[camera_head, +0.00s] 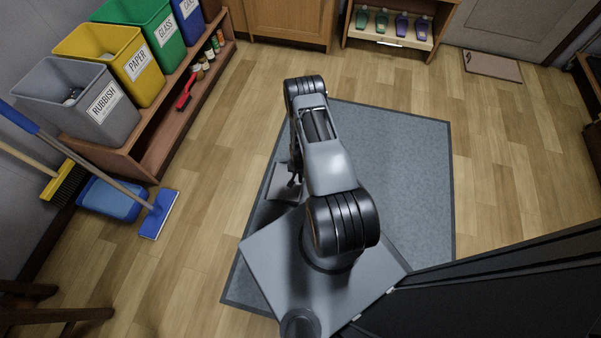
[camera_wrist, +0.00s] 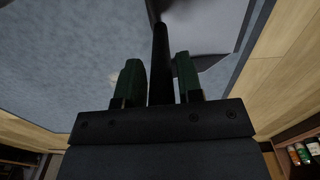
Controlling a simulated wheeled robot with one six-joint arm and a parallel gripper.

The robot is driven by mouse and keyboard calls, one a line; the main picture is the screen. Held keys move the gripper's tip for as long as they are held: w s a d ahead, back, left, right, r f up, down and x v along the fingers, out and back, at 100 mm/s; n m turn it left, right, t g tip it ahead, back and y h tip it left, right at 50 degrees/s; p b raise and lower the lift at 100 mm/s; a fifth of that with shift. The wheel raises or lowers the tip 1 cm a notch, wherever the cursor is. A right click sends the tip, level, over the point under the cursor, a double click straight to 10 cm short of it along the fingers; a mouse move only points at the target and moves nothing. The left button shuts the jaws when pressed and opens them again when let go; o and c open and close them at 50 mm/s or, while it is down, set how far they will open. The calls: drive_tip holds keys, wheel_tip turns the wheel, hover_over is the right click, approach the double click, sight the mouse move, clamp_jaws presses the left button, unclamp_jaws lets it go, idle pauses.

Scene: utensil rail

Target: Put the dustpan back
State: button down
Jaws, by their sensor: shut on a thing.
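My gripper (camera_wrist: 158,78) is shut on a thin black handle (camera_wrist: 160,45) that stands between its two dark green fingertips in the wrist view. A light grey pan-like part (camera_wrist: 200,12) shows beyond the handle; it looks like the dustpan. In the head view the grey pan (camera_head: 284,184) shows just left of my arm, over the blue-grey mat. My gripper (camera_head: 294,172) is mostly hidden by my arm there. How high the pan is above the mat I cannot tell.
Rubbish (camera_head: 85,100), paper and glass bins stand on a wooden shelf unit at the left; a red brush (camera_head: 185,92) is by its lower shelf. A blue-headed mop (camera_head: 160,213), yellow broom (camera_head: 66,180) and blue tray-like object (camera_head: 112,200) are at the left wall. Wooden floor between is clear.

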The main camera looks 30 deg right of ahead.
drive_tip(key=c, duration=0.8)
unclamp_jaws()
drive_tip(key=shift+o, duration=0.2)
wheel_tip(320, 180, up, 11)
drive_tip(key=p, duration=0.4)
drive_tip(key=shift+r, duration=0.15)
drive_tip(key=w+a+r+n+t, duration=0.1)
drive_tip(key=w+a+r+n, duration=0.15)
drive_tip(key=r, duration=1.05)
drive_tip(key=w+a+r+n, duration=0.1)
drive_tip(key=w+a+r, duration=0.15)
drive_tip(key=r, duration=1.05)
drive_tip(key=s+a+r+n+t, duration=0.1)
drive_tip(key=s+a+r+n, duration=0.1)
drive_tip(key=s+a+r, duration=0.2)
drive_tip(key=s+a+r+n, duration=0.3)
drive_tip(key=s+r, duration=0.8)
drive_tip(key=r, duration=0.4)
drive_tip(key=shift+a+r+t, duration=0.2)
drive_tip(key=shift+a+t, duration=0.2)
drive_tip(key=shift+a, duration=0.45)
